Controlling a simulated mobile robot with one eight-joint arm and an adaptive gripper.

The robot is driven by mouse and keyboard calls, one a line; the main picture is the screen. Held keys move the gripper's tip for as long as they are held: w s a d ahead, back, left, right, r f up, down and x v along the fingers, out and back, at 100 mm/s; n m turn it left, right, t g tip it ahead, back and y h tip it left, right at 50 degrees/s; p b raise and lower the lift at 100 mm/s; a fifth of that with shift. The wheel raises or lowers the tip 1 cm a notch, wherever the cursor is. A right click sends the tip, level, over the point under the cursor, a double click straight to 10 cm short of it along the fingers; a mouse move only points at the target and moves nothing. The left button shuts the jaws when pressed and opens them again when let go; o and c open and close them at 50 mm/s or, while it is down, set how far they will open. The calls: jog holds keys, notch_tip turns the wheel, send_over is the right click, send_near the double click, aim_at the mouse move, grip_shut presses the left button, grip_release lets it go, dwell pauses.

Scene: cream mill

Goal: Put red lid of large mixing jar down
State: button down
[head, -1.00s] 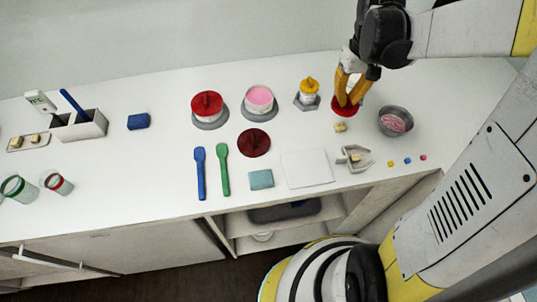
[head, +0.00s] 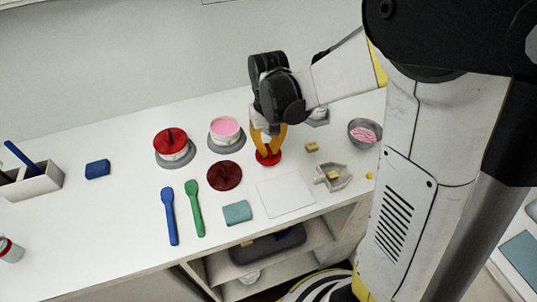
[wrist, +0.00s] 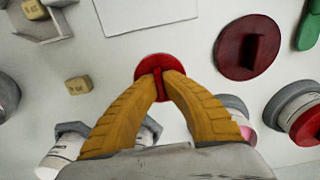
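My gripper (wrist: 160,85) is shut on the upright handle of a small red lid (wrist: 150,66). In the head view the red lid (head: 268,157) is at the fingertips, over the bench between the open pink jar (head: 225,128) and the white mat (head: 285,196). I cannot tell whether it touches the bench. A larger dark red lid (head: 224,176) lies flat on the bench to its left, and shows at upper right in the wrist view (wrist: 235,48). A jar with a red lid on (head: 172,142) stands farther left.
Blue (head: 171,218) and green (head: 194,208) spatulas and a teal block (head: 237,212) lie in front. A grey bowl (head: 364,133), a small tan block (head: 312,147) and a grey holder (head: 334,178) are to the right. My arm hides part of the bench behind.

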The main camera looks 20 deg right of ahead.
jog(key=shift+f, duration=0.65)
jog(key=shift+f, duration=0.15)
jog(key=c, duration=1.6)
grip_release()
